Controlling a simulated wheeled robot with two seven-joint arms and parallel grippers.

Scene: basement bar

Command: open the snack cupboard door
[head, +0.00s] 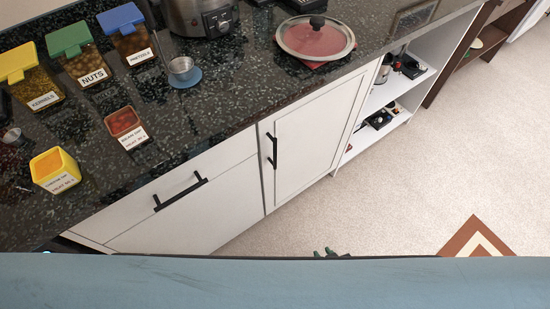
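The cupboard door (312,140) is a white framed panel under the dark speckled counter, in the middle of the head view. It looks shut, flush with the front beside it. Its black vertical handle (272,150) is on the door's left edge. Only a small dark tip of my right gripper (326,253) shows at the lower middle, below and to the right of the handle and apart from the door. The rest of it is hidden, so its opening cannot be told. My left gripper is not in view.
A white drawer front with a black handle (181,193) is left of the door. Open shelves (385,95) stand right of it. Labelled jars, dip tubs, a cooker (203,17) and a lidded pan (316,38) stand on the counter.

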